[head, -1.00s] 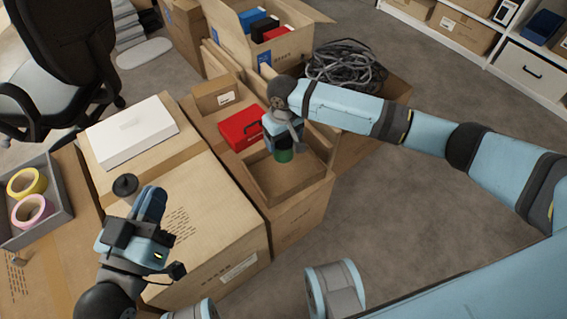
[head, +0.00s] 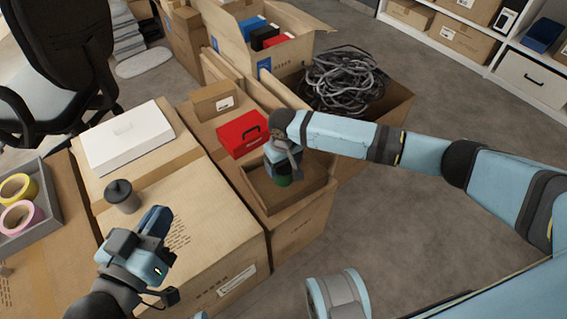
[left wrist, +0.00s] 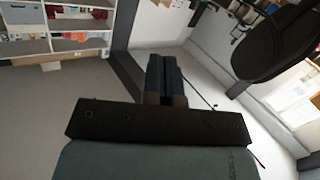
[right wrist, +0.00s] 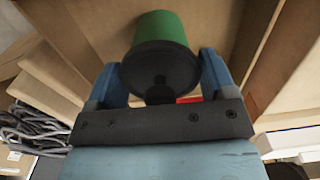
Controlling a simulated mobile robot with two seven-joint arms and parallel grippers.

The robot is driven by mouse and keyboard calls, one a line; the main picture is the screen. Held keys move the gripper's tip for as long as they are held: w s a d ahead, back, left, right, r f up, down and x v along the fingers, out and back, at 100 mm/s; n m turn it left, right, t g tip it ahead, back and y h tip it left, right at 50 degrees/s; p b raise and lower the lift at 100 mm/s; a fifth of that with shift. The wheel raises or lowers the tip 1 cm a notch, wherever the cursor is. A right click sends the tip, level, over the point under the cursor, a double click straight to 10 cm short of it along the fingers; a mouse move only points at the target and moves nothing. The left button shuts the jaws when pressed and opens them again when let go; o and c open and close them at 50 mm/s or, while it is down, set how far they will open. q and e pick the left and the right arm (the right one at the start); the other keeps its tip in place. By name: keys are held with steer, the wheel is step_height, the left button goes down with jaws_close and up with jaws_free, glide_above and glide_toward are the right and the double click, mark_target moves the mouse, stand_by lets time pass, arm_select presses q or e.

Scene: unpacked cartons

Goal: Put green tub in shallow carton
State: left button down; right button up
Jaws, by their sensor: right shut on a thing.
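The green tub (head: 284,180) has a dark top with a knob. It is between the fingers of my right gripper (right wrist: 160,75), which is shut on it; its green side (right wrist: 162,27) shows in the right wrist view. In the head view the tub is within the outline of the shallow brown carton (head: 296,209), low and near its floor. I cannot tell whether it touches the floor. My right gripper (head: 284,165) partly hides the tub. My left gripper (head: 160,219) is shut and empty above the large closed carton.
A red box (head: 242,135) sits just behind the shallow carton. A carton with coiled cables (head: 345,80) is behind right. A grey tray with tape rolls (head: 60,209) is left.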

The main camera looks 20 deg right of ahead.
steer(key=o, duration=1)
steer(key=shift+c, duration=0.2)
arm_select(q)
steer(key=shift+f, duration=0.1)
arm_select(e)
step_height(320, 180, up, 12)
steer(key=p, duration=0.6)
steer(key=shift+r, duration=0.1)
arm_select(q)
step_height(320, 180, up, 9)
steer(key=n+t, duration=0.1)
steer(key=t, duration=0.2)
steer(key=shift+s+a+f, duration=0.15)
steer(key=shift+a+f, duration=0.05)
steer(key=shift+a, duration=0.1)
arm_select(e)
steer(key=shift+s, duration=0.1)
